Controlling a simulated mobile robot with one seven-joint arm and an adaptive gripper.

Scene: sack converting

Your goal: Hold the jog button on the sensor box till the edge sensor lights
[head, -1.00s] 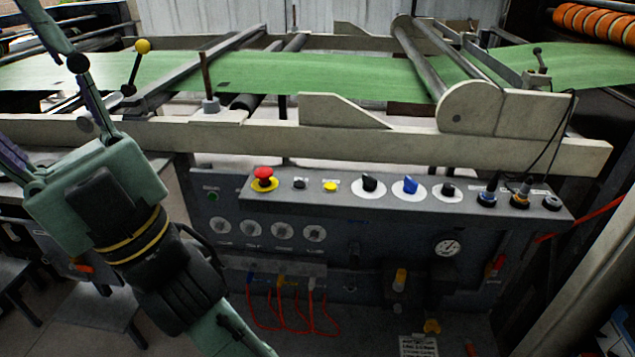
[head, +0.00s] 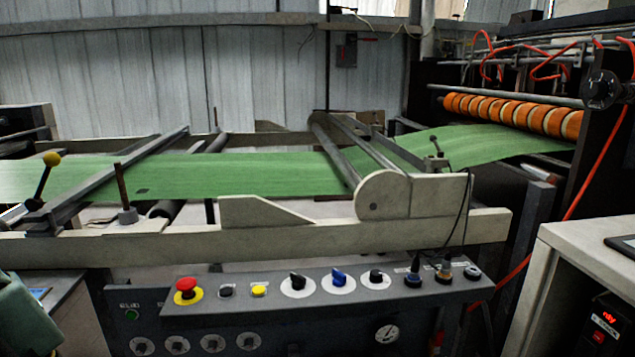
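A grey control panel (head: 330,310) runs along the front of the machine. On it are a red mushroom button on a yellow ring (head: 186,290), a small black button (head: 226,291), a small yellow button (head: 259,291) and several knobs. I cannot tell which one is the jog button. A green web (head: 240,176) lies across the rollers, with a small dark mark on it (head: 142,190). A small fitting with a black-knobbed lever (head: 434,162) stands at the web's right edge; I cannot tell if it is the edge sensor, and no lit lamp shows on it.
A pale cabinet (head: 585,255) stands at right, with a dark unit below showing a red display (head: 609,317). Orange rollers (head: 515,112) sit at back right. A pale rail (head: 250,248) runs above the panel. Red hoses hang at right.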

